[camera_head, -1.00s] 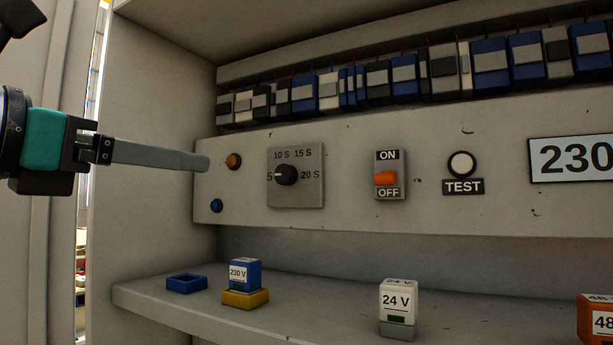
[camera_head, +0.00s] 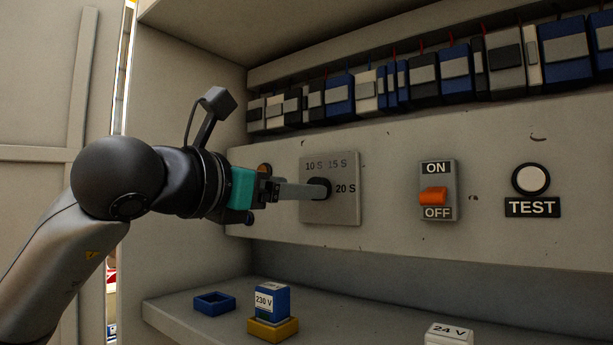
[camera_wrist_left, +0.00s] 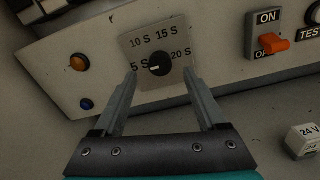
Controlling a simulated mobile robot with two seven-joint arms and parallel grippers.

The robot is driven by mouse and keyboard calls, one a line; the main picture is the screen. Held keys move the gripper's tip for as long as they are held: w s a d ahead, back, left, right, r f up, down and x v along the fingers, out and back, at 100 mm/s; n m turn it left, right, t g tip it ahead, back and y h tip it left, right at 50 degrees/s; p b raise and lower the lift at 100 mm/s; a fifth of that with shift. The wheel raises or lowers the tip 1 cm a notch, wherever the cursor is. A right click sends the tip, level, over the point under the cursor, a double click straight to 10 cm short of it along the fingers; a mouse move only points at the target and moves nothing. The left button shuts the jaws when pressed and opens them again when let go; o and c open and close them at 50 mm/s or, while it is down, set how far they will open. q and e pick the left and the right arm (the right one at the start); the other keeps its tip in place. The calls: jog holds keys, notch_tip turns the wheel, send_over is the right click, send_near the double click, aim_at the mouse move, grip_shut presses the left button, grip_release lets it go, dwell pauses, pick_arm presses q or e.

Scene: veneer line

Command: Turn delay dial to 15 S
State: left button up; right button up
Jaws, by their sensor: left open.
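The delay dial (camera_head: 320,188) is a black round knob on a square grey plate (camera_head: 343,211) marked 5 S, 10 S, 15 S and 20 S. In the left wrist view the dial (camera_wrist_left: 160,64) shows a pale pointer mark toward 5 S. My left gripper (camera_head: 318,190) reaches in from the left, its fingers at the dial in the head view and hiding the 5 S mark. In the left wrist view the left gripper (camera_wrist_left: 160,78) is open, its fingers on either side below the knob; contact cannot be told. My right gripper is not in view.
An orange ON/OFF switch (camera_head: 434,196) and a white TEST button (camera_head: 531,179) sit to the right on the panel. An orange lamp (camera_wrist_left: 78,62) and a blue button (camera_wrist_left: 86,104) are to the left. A 230 V block (camera_head: 272,299) and a 24 V block (camera_head: 448,335) stand below.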

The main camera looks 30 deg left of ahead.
aim_at(321, 181)
pick_arm(q)
jog(key=shift+w+d+p, duration=0.15)
jog(key=shift+w+p, duration=0.3)
jog(key=shift+w, duration=1.45)
grip_shut()
